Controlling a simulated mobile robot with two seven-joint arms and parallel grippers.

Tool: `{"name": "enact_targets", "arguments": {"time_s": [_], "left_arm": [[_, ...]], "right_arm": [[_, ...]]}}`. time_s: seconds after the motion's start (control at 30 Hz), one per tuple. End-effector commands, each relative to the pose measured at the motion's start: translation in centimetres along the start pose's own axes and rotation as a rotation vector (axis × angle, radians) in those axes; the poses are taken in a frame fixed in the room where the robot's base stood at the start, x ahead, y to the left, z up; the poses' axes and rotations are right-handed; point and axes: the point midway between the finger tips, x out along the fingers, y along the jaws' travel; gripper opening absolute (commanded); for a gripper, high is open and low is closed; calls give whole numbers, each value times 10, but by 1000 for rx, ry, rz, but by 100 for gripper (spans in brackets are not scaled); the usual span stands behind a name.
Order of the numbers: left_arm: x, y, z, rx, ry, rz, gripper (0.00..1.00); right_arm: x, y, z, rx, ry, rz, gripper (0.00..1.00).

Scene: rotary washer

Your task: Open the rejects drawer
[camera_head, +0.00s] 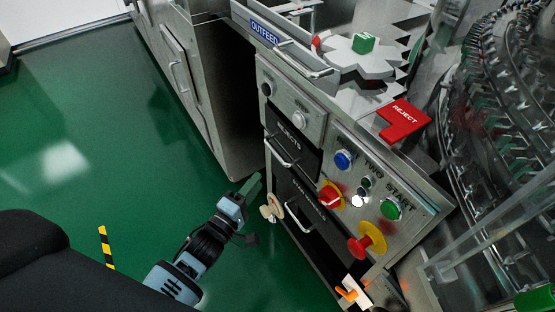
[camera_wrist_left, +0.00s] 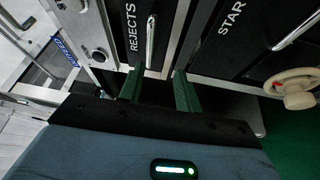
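The rejects drawer (camera_head: 297,139) has a black front marked REJECTS and a metal bar handle (camera_head: 281,157). It sits in the steel machine cabinet, below a grey panel with a knob, and its front looks flush. In the left wrist view the drawer's label (camera_wrist_left: 132,28) and handle (camera_wrist_left: 151,42) show turned on their side. My left gripper (camera_head: 250,187) is low in front of the cabinet. In the left wrist view its two green fingers (camera_wrist_left: 160,88) are apart and empty. The handle is ahead of the gap between them, not between the fingers. My right gripper is not in view.
A second black drawer with a handle (camera_head: 297,214) is below. A cream round knob (camera_head: 271,209) sticks out near my left gripper. Buttons and a red-yellow emergency stop (camera_head: 368,241) are to the right.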

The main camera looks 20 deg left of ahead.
Motion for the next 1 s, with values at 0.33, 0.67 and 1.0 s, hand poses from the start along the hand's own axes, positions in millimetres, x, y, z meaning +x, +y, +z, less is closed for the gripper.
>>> {"name": "enact_targets", "arguments": {"time_s": [0.33,0.67,1.0], "left_arm": [[30,11,-5,-139,-27,93,34],[53,14,-5,-138,-26,94,34],[98,17,-4,-137,-26,91,34]], "right_arm": [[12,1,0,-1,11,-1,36],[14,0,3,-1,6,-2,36],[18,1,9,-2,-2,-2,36]]}}
